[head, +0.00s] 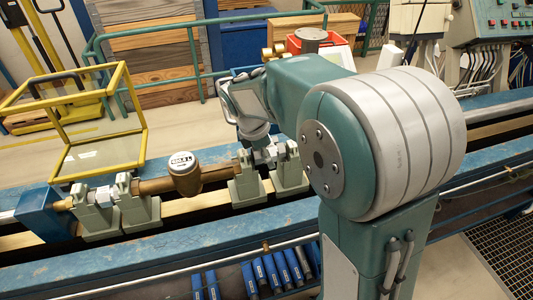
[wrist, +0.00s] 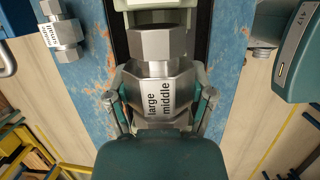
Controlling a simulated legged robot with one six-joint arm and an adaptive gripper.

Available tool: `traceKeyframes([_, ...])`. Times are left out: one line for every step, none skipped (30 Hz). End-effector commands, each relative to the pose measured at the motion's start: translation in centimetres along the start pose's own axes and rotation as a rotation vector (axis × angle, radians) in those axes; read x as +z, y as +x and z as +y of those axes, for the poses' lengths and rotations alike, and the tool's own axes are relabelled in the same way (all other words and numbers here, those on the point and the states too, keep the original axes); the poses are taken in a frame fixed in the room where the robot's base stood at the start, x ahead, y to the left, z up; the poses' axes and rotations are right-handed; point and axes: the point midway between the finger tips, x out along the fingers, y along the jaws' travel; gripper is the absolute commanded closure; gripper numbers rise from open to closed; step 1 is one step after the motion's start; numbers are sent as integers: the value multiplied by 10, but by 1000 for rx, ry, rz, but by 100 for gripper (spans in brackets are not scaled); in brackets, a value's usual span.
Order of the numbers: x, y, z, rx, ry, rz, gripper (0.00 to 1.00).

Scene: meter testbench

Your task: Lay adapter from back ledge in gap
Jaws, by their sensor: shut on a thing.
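The adapter (wrist: 160,85) is a silver hex piece labelled "large middle". In the wrist view it lies between the two fingers of my gripper (wrist: 160,105), which is shut on it. It is over the dark channel between the blue bench rails; whether it touches anything below cannot be told. In the head view my gripper (head: 260,140) is beside the right-hand grey-green support blocks (head: 289,170), partly hidden by my arm. A silver part shows there by the blocks. The brown meter (head: 185,172) sits on its pipe between the left and right support blocks.
A smaller silver adapter (wrist: 62,32) lies on the blue rail in the wrist view. A grey-green labelled block (wrist: 297,55) stands at right. A yellow frame (head: 80,120) rises behind the left blocks. Blue-labelled items (head: 280,272) hang below the front rail (head: 120,275).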

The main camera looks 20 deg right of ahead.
Motion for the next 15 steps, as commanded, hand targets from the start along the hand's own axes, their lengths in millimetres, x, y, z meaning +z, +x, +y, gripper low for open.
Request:
traceKeyframes([0, 0, 0, 1, 0, 0, 91])
traceKeyframes([0, 0, 0, 1, 0, 0, 91])
traceKeyframes([0, 0, 0, 1, 0, 0, 91])
traceKeyframes([0, 1, 0, 1, 0, 0, 91])
traceKeyframes([0, 2, 0, 1, 0, 0, 91])
traceKeyframes([-1, 3, 0, 1, 0, 0, 91])
traceKeyframes([-1, 4, 0, 1, 0, 0, 91])
traceKeyframes([-2, 5, 0, 1, 0, 0, 91])
traceKeyframes([-2, 7, 0, 1, 0, 0, 91])
traceKeyframes([-2, 8, 0, 0, 0, 0, 91])
traceKeyframes([-3, 9, 0, 0, 0, 0, 91])
traceKeyframes([-3, 11, 0, 0, 0, -1, 91])
traceKeyframes([-4, 12, 0, 0, -1, -1, 91])
traceKeyframes([-4, 13, 0, 1, -1, 0, 91])
traceKeyframes([-4, 15, 0, 1, -1, 0, 91])
